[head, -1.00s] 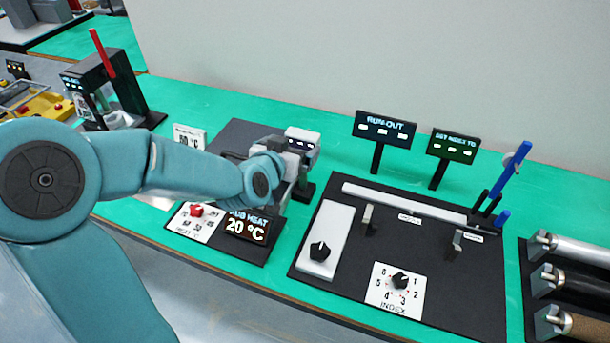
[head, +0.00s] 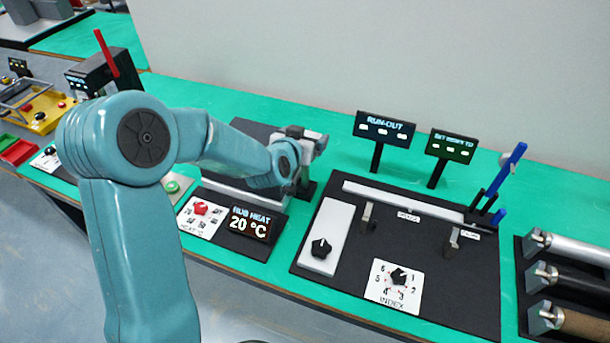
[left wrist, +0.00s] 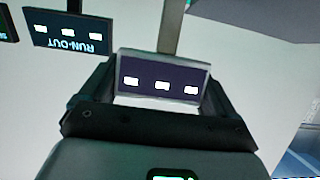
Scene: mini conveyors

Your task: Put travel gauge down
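The travel gauge (head: 314,138) is a small grey box with a dark display and three white marks. It sits at the end of my left arm, above the dark equipment at the middle of the green bench. In the left wrist view, the gauge (left wrist: 162,88) lies between the dark fingers of my left gripper (left wrist: 158,102), which appear shut on its two sides. A grey stem shows behind it. In the head view my left gripper (head: 297,163) is mostly hidden by my wrist, and I cannot tell whether the gauge touches anything below. My right gripper is not in view.
A RUN-OUT sign (head: 384,129) and a green-lit sign (head: 453,147) stand behind a black panel (head: 440,290) with knobs and a rail. A heat display (head: 250,223) is in front of the gauge. Rollers (head: 570,285) lie at right. Green bench shows between the panels.

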